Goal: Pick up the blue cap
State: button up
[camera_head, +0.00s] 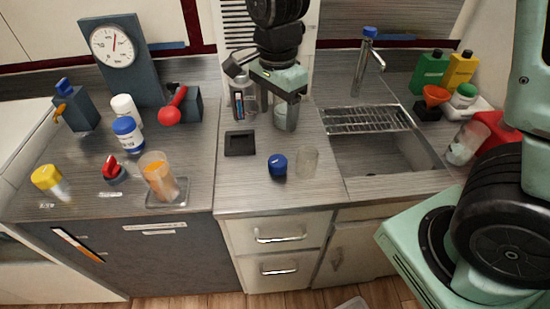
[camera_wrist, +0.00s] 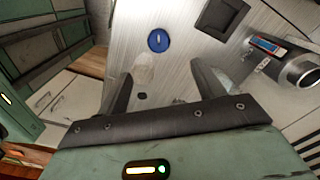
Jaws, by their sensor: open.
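The blue cap (camera_head: 277,166) sits on the grey counter near its front edge, left of the sink. It also shows in the wrist view as a blue disc with a pale mark (camera_wrist: 158,40). A clear glass (camera_head: 307,161) stands close to its right in the head view. My gripper (camera_wrist: 162,74) is open and empty, its two dark fingers apart. In the wrist view the cap lies beyond the fingertips, not between them. In the head view my gripper is above the back of the counter, behind the cap.
A black square tray (camera_head: 240,143) lies left of and behind the cap. The sink (camera_head: 385,152) is to the right. A beaker of orange liquid (camera_head: 158,176) and several bottles stand left. Counter in front of the tray is clear.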

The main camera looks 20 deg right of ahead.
send_over(278, 161)
notch_tip(278, 161, down, 10)
jog(key=shift+w+a+p, duration=0.1)
jog(key=shift+p, duration=0.25)
jog(key=shift+f+p, duration=0.6)
jog(key=shift+f, duration=2.05)
jog(key=c, duration=1.1)
